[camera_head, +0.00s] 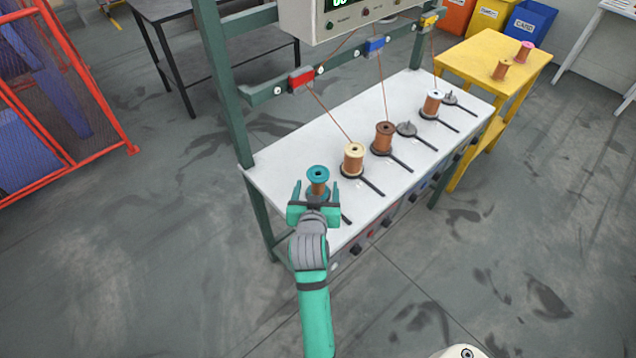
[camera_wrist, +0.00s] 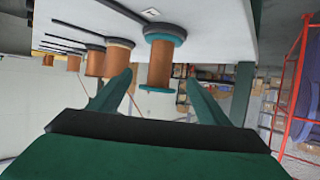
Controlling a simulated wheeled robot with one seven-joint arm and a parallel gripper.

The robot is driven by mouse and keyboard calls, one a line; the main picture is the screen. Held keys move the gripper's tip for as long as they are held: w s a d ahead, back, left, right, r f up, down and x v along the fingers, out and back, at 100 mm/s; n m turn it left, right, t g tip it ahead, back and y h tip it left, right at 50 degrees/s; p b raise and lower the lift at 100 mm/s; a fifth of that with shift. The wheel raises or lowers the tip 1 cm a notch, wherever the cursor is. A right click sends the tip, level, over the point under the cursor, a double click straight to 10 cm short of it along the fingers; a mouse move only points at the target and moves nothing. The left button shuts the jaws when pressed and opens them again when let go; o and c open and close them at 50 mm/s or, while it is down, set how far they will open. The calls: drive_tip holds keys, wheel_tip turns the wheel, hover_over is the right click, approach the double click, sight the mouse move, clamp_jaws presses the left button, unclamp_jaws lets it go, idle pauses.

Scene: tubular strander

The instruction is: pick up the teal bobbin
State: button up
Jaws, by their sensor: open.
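The teal bobbin (camera_head: 318,175), with teal flanges and copper wire wound on it, stands at the near left end of the white bench (camera_head: 290,172). My gripper (camera_head: 316,191) is open right in front of it. The gripper hides the bobbin's lower part in the head view. In the wrist view the teal bobbin (camera_wrist: 160,62) appears upside down, between the two fingers of my gripper (camera_wrist: 163,82). A gap shows on each side of it, and neither finger is seen touching it.
A cream-flanged bobbin (camera_head: 353,160) stands close to the right, then a brown bobbin (camera_head: 383,139) and a white-flanged one (camera_head: 432,104). Green frame posts (camera_head: 222,80) rise behind the bench. A yellow table (camera_head: 480,62) with two bobbins stands at the back right.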

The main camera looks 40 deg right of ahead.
sight(318, 178)
drive_tip(key=x, duration=0.5)
drive_tip(key=shift+w+d+r, duration=0.1)
drive_tip(key=shift+d+r, duration=0.05)
drive_tip(key=shift+r, duration=0.1)
drive_tip(key=c, duration=1.2)
